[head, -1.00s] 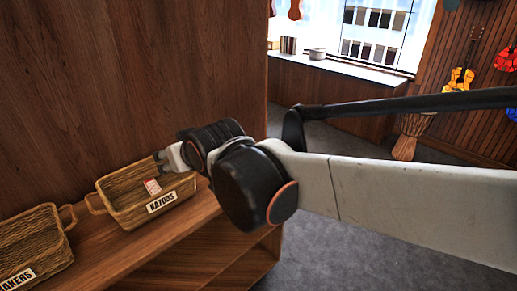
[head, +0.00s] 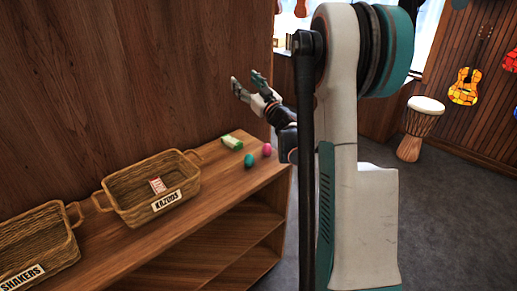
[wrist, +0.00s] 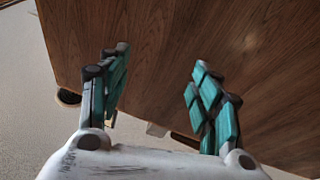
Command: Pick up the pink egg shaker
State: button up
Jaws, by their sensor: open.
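The pink egg shaker (head: 267,150) lies on the wooden shelf top near its right end in the head view. A teal egg shaker (head: 248,161) lies just left of it and nearer the front edge. My gripper (head: 246,84) is open and empty, raised above and behind the eggs, apart from them. No egg shows in the wrist view.
A green and white box (head: 232,142) lies behind the eggs. A basket labelled kazoos (head: 130,213), holding a small red and white packet (head: 158,186), and a shakers basket (head: 40,262) stand to the left. A wooden wall (head: 120,80) rises behind. A drum (head: 420,122) stands far right.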

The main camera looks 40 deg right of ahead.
jog(key=s+d+f+n+g+y, duration=0.1)
jog(key=s+d+f+y, duration=0.1)
jog(key=d+f, duration=0.35)
jog(key=s+d+f+n+g+y, duration=0.1)
jog(key=s+d+f+y, duration=0.15)
jog(key=f, duration=0.55)
jog(key=g+y, duration=0.1)
jog(key=g, duration=0.3)
send_near(267, 148)
jog(key=x, duration=0.2)
jog(key=b+x, duration=0.1)
jog(key=x, duration=0.1)
jog(key=d+f+x, duration=0.1)
jog(key=shift+w+a+f+b, duration=0.15)
jog(key=shift+w+b, duration=0.15)
jog(key=shift+w, duration=0.1)
jog(key=b+x, duration=0.1)
jog(key=x, duration=0.1)
jog(key=b+x, duration=0.1)
jog(key=x, duration=0.1)
jog(key=shift+w+f, duration=0.15)
jog(key=shift+w, duration=0.55)
jog(key=c, duration=1.1)
